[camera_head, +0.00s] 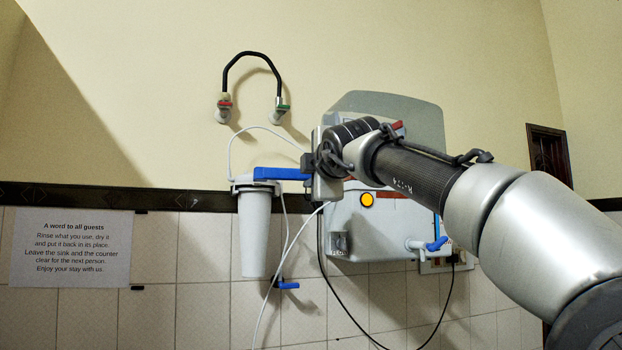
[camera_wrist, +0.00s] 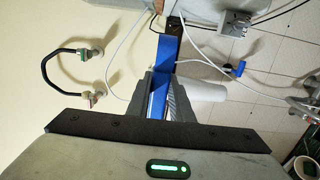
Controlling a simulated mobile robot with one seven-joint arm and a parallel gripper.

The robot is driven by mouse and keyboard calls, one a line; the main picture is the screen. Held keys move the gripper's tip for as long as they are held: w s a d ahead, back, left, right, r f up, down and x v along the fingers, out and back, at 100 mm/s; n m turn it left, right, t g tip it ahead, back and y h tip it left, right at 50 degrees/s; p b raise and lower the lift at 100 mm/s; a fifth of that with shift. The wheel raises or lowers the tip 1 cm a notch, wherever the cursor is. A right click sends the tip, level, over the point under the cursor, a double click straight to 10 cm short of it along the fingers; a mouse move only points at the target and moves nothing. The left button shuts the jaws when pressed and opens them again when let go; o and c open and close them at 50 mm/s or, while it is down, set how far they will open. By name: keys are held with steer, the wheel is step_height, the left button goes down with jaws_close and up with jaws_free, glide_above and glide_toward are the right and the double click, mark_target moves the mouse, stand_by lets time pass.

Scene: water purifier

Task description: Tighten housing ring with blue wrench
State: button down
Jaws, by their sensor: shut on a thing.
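The blue wrench (camera_head: 280,174) is level in the head view, its left end at the top of the white filter housing (camera_head: 254,235). My gripper (camera_head: 309,172) is shut on the wrench's right part, to the right of the housing. In the wrist view the wrench (camera_wrist: 158,92) runs between the two fingers of my gripper (camera_wrist: 160,100), and the housing (camera_wrist: 204,90) shows just right of them. The housing hangs upright on the wall. The ring at its top is mostly hidden, and I cannot tell whether the wrench is seated around it or only beside it.
A grey-white purifier (camera_head: 385,235) on the wall stands behind my arm, with a blue-handled tap (camera_head: 430,244). A black hose (camera_head: 252,54) links two fittings above. Thin white tubes and a blue valve (camera_head: 288,285) are near the housing. A paper notice (camera_head: 70,248) is at left.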

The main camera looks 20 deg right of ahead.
steer(key=shift+w+r+p, duration=0.15)
steer(key=shift+p, duration=0.3)
steer(key=w+d+p, duration=0.1)
steer(key=w+p, duration=0.7)
steer(key=w, duration=0.2)
steer(key=shift+w, duration=0.2)
stand_by(0.7)
steer(key=shift+f, duration=0.25)
stand_by(0.3)
